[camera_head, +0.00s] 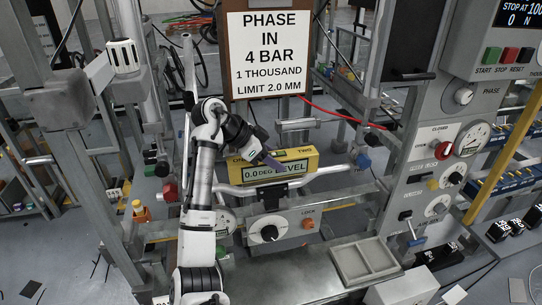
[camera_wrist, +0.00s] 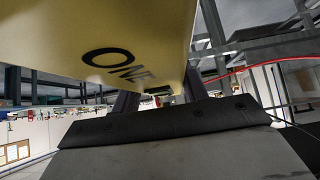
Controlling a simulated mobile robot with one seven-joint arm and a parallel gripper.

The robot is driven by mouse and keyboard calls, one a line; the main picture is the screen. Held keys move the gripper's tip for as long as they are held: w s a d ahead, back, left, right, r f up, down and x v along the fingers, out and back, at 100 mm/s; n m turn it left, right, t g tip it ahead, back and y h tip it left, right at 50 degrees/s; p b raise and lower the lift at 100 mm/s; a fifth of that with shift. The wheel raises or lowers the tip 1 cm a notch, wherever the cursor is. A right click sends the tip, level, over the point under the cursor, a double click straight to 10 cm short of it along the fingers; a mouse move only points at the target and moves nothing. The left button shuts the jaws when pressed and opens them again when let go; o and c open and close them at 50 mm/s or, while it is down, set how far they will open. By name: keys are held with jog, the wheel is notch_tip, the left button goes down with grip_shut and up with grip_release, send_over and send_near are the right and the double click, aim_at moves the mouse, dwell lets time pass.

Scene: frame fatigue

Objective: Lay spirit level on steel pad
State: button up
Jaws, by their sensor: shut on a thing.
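The spirit level (camera_head: 309,163) is a yellow box with a display reading "0.0 DEG LEVEL" and the word "TWO" on its top. It is at the centre of the head view, just above or at a bent silver handlebar (camera_head: 327,173); I cannot tell whether they touch. My gripper (camera_head: 270,160) reaches it from the upper left and is shut on it. In the wrist view the level (camera_wrist: 150,30) fills the top, with "ONE" on its face, between my fingers (camera_wrist: 160,95). I cannot clearly identify the steel pad; a bare grey metal bench top (camera_head: 290,270) lies below.
A control box (camera_head: 285,229) with a round dial and a "LOCK" label is below the handlebar. A shallow grey tray (camera_head: 364,262) stands on the bench. A panel with gauges (camera_head: 440,175) rises at the right. A printed sign (camera_head: 266,54) and steel posts stand behind.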

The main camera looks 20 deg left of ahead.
jog(key=shift+w+a+r, duration=0.15)
jog(key=shift+w+a, duration=0.3)
jog(key=shift+w, duration=0.2)
jog(key=shift+w+a+f+p, duration=0.15)
jog(key=shift+f+p, duration=0.1)
jog(key=shift+p, duration=0.2)
jog(key=shift+f, duration=0.65)
jog(key=shift+f, duration=0.1)
jog(key=o, duration=1.2)
